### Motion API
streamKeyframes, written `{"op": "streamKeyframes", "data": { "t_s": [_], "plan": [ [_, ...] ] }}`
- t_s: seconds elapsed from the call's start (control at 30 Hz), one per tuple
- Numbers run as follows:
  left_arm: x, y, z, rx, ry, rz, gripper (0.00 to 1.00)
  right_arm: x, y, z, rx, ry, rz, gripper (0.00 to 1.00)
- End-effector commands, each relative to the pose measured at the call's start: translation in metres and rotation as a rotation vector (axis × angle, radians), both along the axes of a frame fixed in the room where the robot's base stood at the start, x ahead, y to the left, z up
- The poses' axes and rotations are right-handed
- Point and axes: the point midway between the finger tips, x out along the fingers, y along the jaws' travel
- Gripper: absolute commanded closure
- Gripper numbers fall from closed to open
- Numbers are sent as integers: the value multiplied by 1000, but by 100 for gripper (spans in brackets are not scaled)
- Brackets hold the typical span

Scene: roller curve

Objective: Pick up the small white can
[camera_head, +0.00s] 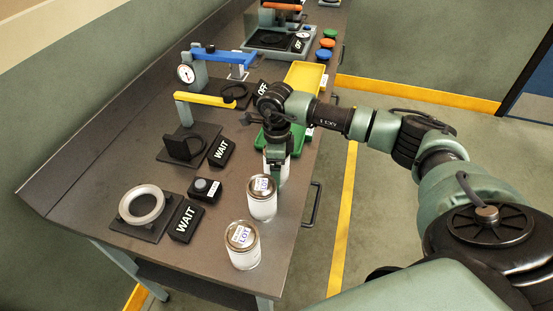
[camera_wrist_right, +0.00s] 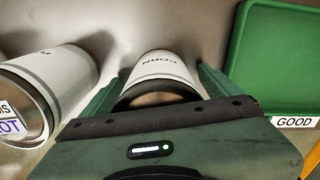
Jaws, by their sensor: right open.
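A small white can (camera_wrist_right: 160,68) with dark lettering stands between the two fingers of my right gripper (camera_wrist_right: 160,85) in the right wrist view. The fingers are open, one on each side of it; I cannot tell whether they touch it. In the head view my right gripper (camera_head: 275,172) points down at the bench, and the can is mostly hidden behind it. Two other white cans with LOT labels stand nearer the front, one close to the gripper (camera_head: 262,203) and one further forward (camera_head: 242,250). My left gripper is not in view.
A green tray (camera_wrist_right: 285,60) marked GOOD lies beside the can, with a yellow tray (camera_head: 306,74) behind. A grey ring fixture (camera_head: 142,204), WAIT signs (camera_head: 186,221) and a small button box (camera_head: 205,189) stand left of the cans. The bench's right edge is close.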

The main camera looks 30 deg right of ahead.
Motion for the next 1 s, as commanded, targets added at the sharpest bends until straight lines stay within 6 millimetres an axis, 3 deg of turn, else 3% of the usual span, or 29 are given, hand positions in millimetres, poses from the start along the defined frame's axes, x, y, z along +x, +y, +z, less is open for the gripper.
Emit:
{"op": "streamKeyframes", "data": {
  "t_s": [0.27, 0.57, 1.0],
  "plan": [
    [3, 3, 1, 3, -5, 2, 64, 1, 0, -3, 1, -2, 0, 12],
    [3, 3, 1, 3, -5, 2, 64, 0, 0, -3, 1, -2, -1, 95],
    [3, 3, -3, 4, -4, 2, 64, 2, 0, 8, 1, -6, -1, 97]
  ]
}}
